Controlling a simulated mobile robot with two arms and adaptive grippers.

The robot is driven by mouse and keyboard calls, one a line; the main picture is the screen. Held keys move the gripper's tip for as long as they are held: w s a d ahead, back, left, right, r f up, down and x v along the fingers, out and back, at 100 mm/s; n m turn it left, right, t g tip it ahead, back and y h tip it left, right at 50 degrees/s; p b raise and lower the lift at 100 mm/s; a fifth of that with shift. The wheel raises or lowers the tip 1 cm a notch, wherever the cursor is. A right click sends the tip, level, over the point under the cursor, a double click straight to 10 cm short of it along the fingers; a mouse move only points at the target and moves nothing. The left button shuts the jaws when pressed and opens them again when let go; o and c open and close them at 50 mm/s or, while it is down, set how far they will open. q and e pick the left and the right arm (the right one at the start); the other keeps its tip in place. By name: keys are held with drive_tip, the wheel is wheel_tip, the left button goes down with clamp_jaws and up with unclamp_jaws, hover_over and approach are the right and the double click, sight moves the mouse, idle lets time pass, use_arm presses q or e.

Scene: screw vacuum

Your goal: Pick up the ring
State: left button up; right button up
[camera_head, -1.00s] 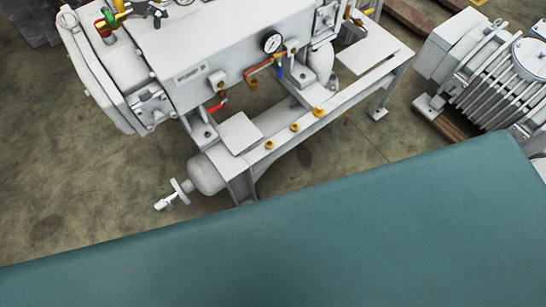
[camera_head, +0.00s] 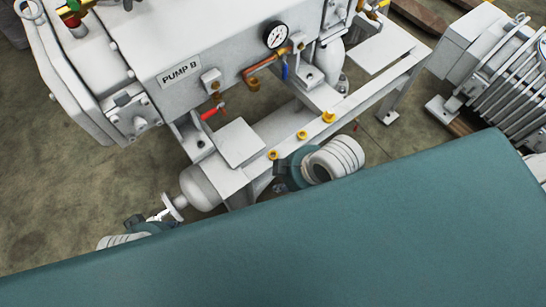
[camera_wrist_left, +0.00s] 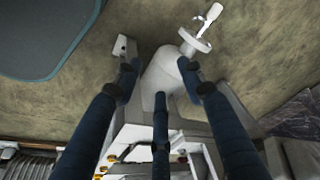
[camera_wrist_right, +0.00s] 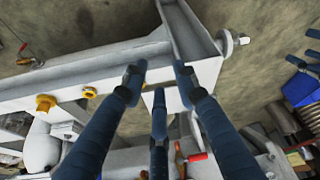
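Small yellow ring-like fittings sit on the near beam of the white pump frame (camera_head: 375,92) in the head view: a left one (camera_head: 273,155), a middle one (camera_head: 301,135) and a taller right one (camera_head: 328,117). I cannot tell which is the task's ring. Two yellow fittings, one larger (camera_wrist_right: 45,103) and one smaller (camera_wrist_right: 89,92), show left of my right gripper (camera_wrist_right: 158,85) in the right wrist view. That gripper is open and empty over the beam's end. My left gripper (camera_wrist_left: 158,80) is open near the white tank; in the head view it is mostly hidden by the teal surface.
The teal surface (camera_head: 330,240) fills the foreground. The pump body labelled PUMP B (camera_head: 180,72), a gauge (camera_head: 276,35) and a red-handled valve (camera_head: 212,112) stand behind the beam. A handwheel (camera_head: 174,207) projects left from the tank (camera_head: 200,187). A finned motor (camera_head: 505,85) stands right.

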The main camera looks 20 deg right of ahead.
drive_tip(key=w+a+r+n+y, duration=0.2)
drive_tip(key=w+a+n, duration=0.2)
drive_tip(key=a+n, duration=0.35)
use_arm(q)
drive_tip(key=s+f+g, duration=0.1)
drive_tip(key=s+f, duration=0.2)
drive_tip(key=f, duration=1)
drive_tip(key=s+f, duration=0.3)
drive_tip(key=f, duration=0.9)
use_arm(e)
drive_tip(key=n+g+h, duration=0.4)
drive_tip(key=n, duration=1.4)
hover_over(273, 155)
wheel_tip(273, 155, down, 4)
drive_tip(key=shift+s+d+f+b, duration=0.1)
drive_tip(key=shift+s+b, duration=0.05)
drive_tip(key=shift+b, duration=0.45)
wheel_tip(273, 155, down, 5)
drive_tip(key=shift+f+b, duration=0.2)
drive_tip(key=shift+b, duration=0.55)
drive_tip(key=shift+w+f, duration=0.2)
drive_tip(key=shift+f, duration=0.1)
use_arm(q)
drive_tip(key=w+r, duration=0.4)
drive_tip(key=r, duration=0.3)
drive_tip(key=shift+w, duration=0.3)
